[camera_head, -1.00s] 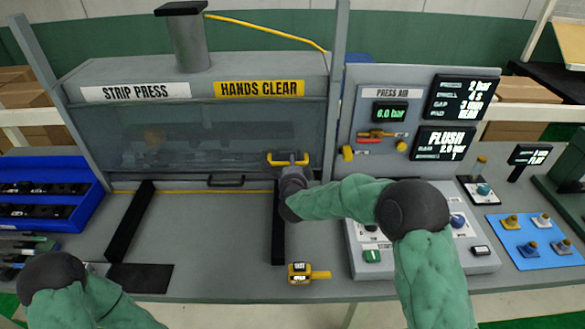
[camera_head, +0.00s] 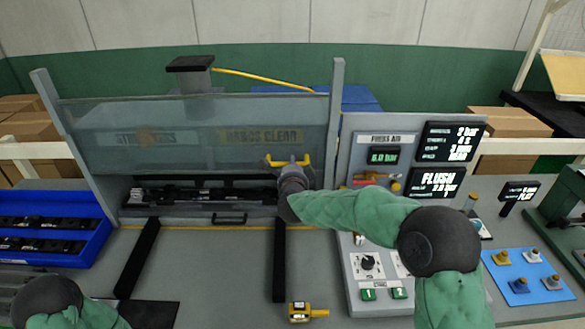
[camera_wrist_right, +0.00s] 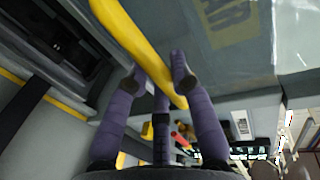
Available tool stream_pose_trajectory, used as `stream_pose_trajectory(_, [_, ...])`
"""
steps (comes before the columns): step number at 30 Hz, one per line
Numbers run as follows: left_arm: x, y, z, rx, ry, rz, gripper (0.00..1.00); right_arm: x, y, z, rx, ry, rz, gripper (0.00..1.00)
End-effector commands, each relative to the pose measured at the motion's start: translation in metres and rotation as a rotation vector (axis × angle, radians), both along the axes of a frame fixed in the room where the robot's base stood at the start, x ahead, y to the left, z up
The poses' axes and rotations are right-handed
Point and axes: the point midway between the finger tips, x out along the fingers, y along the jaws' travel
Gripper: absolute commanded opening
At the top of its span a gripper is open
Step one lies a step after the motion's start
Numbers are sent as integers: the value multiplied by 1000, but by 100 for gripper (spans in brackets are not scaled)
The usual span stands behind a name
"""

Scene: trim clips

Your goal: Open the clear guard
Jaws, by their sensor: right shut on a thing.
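The clear guard (camera_head: 190,130) is a see-through panel between two grey posts, and it stands raised in front of the press. The HANDS CLEAR and STRIP PRESS labels show dimly through it. Below its lower edge the press opening is uncovered, with dark parts (camera_head: 200,196) inside. My right gripper (camera_head: 287,164) is at the guard's yellow handle (camera_head: 272,159), near its lower right. In the right wrist view the fingers (camera_wrist_right: 160,80) are closed around the yellow bar (camera_wrist_right: 135,45). My left arm is at the lower left, and its gripper is out of the picture.
A blue bin (camera_head: 50,228) with dark parts stands at the left. Two black rails (camera_head: 280,260) lie on the table before the press. A yellow device (camera_head: 301,312) sits near the front edge. The control panel (camera_head: 370,265) and a blue mat (camera_head: 525,277) are at the right.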

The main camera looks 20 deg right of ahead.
Motion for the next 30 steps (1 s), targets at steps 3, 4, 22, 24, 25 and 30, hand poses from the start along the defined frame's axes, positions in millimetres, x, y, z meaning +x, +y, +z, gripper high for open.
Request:
stream_pose_trajectory(3, [0,0,0,0,0,0,0,0,0,1,0,-3,0,0])
stream_pose_trajectory(4, [0,0,0,0,0,0,0,0,0,1,0,-3,0,0])
stream_pose_trajectory(22, [0,0,0,0,0,0,0,-5,2,1,0,0,1,49])
stream_pose_trajectory(24, [0,0,0,0,0,0,0,-11,3,3,1,-1,0,49])
stream_pose_trajectory(25, [0,0,0,0,0,0,0,-15,4,4,0,-2,0,49])
stream_pose_trajectory(30, [0,0,0,0,0,0,0,-44,13,10,0,-2,2,49])
